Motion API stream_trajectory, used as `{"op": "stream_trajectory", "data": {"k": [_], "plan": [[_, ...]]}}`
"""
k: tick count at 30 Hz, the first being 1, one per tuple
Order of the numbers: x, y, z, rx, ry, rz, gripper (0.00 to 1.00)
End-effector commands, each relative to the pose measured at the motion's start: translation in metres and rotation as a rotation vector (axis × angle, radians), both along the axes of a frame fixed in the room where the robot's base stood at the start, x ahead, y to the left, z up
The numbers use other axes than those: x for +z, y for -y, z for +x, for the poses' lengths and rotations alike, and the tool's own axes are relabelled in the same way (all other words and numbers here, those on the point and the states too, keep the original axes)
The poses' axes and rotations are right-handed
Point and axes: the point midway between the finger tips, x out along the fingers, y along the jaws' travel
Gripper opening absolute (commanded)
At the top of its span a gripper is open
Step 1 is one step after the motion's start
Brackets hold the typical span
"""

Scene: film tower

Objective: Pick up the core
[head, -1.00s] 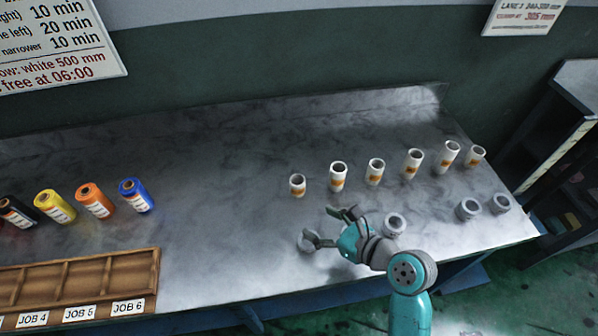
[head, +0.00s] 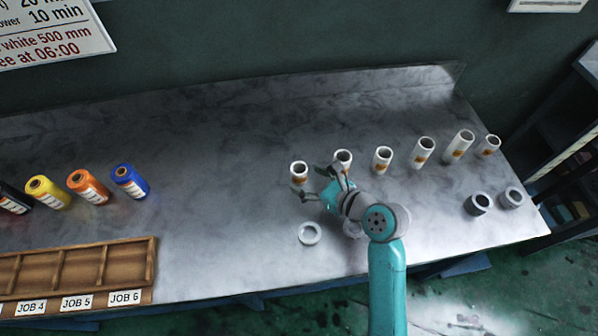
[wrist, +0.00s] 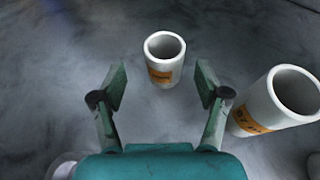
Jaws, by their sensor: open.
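Several white cores with orange labels stand upright in a row on the grey bench. The leftmost and short core (head: 299,172) is just beyond my open gripper (head: 317,181). In the wrist view this core (wrist: 165,62) stands ahead of and between the two fingertips, not enclosed by them. My gripper is empty and also shows in the wrist view (wrist: 160,90). A second core (head: 343,160) stands to the right, partly hidden behind my gripper; in the wrist view it (wrist: 262,115) is close outside the right finger.
A pale ring (head: 310,234) lies near my arm. Grey rings (head: 477,204) sit at the bench's right end. Coloured rolls (head: 131,182) and a wooden job tray (head: 105,264) are at left. The bench (head: 220,200) between rolls and cores is clear.

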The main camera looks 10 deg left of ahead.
Motion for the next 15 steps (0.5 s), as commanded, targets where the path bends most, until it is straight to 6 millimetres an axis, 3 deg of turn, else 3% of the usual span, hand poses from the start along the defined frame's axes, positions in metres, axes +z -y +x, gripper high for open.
{"op": "stream_trajectory", "data": {"k": [6,15], "plan": [[-0.018,-0.016,0.020,0.003,-0.002,0.000,0.75],[-0.024,-0.029,0.029,0.001,-0.001,0.001,0.75]]}}
